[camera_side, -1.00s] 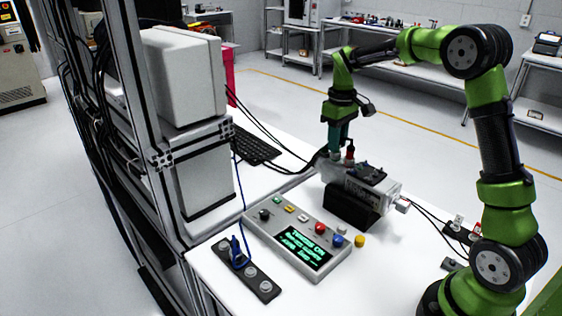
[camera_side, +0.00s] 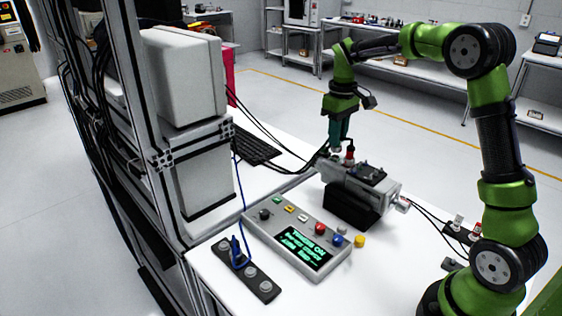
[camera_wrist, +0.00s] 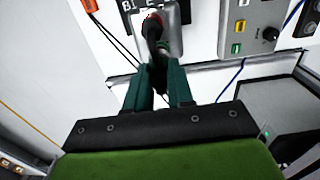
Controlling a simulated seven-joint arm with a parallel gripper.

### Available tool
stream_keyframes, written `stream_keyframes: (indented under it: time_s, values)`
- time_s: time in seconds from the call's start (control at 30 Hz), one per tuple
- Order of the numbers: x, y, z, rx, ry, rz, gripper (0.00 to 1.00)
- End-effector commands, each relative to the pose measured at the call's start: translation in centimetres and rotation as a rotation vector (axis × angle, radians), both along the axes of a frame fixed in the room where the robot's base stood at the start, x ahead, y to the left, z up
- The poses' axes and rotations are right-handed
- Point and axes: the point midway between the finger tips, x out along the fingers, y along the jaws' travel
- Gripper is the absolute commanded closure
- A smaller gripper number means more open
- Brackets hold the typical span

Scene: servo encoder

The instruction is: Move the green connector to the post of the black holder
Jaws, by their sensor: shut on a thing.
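My gripper (camera_side: 337,147) is shut just above the far end of the grey servo unit (camera_side: 352,178). Its teal fingers (camera_wrist: 160,92) close on a small dark piece (camera_wrist: 159,80), which I take for the green connector; its green colour cannot be told apart from the fingers. A red connector (camera_side: 350,155) stands on the unit right beside the fingers. One black holder (camera_side: 266,289) lies at the front left, with a blue connector (camera_side: 237,252) on one post and bare grey posts.
A grey control box (camera_side: 290,238) with buttons and a lit display lies between the unit and the front-left holder. Black cables run from the unit toward the keyboard (camera_side: 250,149) and the right holder. A yellow knob (camera_side: 359,241) sits beside the box.

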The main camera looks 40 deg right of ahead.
Motion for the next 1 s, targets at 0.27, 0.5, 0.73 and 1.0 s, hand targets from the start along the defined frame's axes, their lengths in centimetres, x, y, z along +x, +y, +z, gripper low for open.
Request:
stream_keyframes:
  time_s: [0.27,0.5,0.73,1.0]
  values:
    - [0.0,0.0,1.5,0.0,-0.002,-0.001,1.0]
    - [0.0,0.0,2.6,0.0,-0.001,0.001,1.0]
    - [0.0,0.0,3.7,0.0,-0.001,0.0,1.0]
    - [0.0,0.0,3.9,0.0,0.0,0.0,1.0]
